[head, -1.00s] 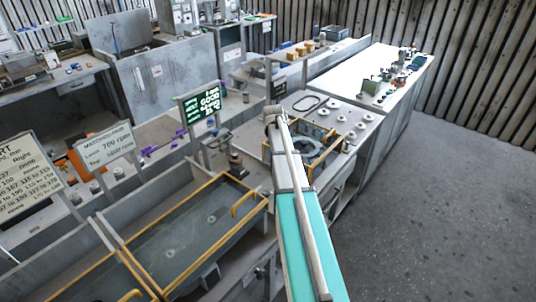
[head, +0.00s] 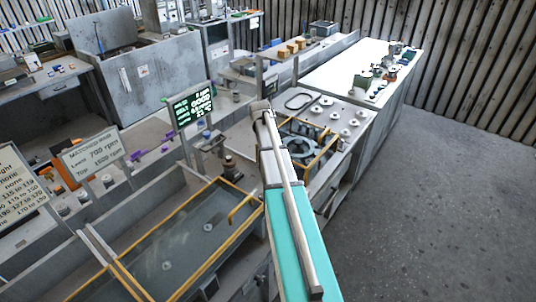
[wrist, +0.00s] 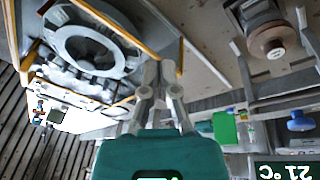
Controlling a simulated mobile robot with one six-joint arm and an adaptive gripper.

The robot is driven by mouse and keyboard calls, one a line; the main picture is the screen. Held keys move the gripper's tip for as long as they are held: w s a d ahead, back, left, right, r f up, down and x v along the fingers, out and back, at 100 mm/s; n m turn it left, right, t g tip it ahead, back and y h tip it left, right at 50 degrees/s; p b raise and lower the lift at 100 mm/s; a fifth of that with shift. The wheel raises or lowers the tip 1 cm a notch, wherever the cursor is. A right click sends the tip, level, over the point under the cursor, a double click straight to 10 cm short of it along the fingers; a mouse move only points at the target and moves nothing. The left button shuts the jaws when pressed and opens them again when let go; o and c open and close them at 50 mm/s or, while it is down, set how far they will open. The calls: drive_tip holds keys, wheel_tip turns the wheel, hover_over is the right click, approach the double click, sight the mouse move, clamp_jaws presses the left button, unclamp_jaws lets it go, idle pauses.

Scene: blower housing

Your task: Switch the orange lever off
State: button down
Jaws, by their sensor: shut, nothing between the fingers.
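My gripper (wrist: 160,75) shows in the wrist view with its two grey fingers together and nothing between them. The fingers are in front of the bench, beside a round grey blower housing (wrist: 75,48) in a yellow frame; I cannot tell the gap. In the head view the housing (head: 301,147) is right of my arm, and my gripper cannot be made out there. I cannot identify the orange lever for certain. An orange piece (head: 66,172) shows at the left of the head view, partly hidden behind a sign.
A grey trough (head: 190,232) with yellow edging fills the lower left. A white-topped bench (head: 345,70) stands at the back right. The floor (head: 430,200) at right is clear.

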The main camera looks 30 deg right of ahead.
drive_tip(key=shift+b+x, duration=4.7)
drive_tip(key=shift+x, duration=0.25)
drive_tip(key=shift+s+a+r, duration=0.1)
drive_tip(key=shift+s+a, duration=0.2)
drive_tip(key=shift+s, duration=0.35)
drive_tip(key=shift+s+a+r, duration=0.1)
drive_tip(key=shift+s+a, duration=0.15)
drive_tip(key=shift+s, duration=0.35)
drive_tip(key=shift+s+a+r, duration=0.1)
drive_tip(key=shift+s+a, duration=0.2)
drive_tip(key=shift+s, duration=0.35)
drive_tip(key=shift+a+p, duration=0.25)
drive_tip(key=shift+p, duration=0.05)
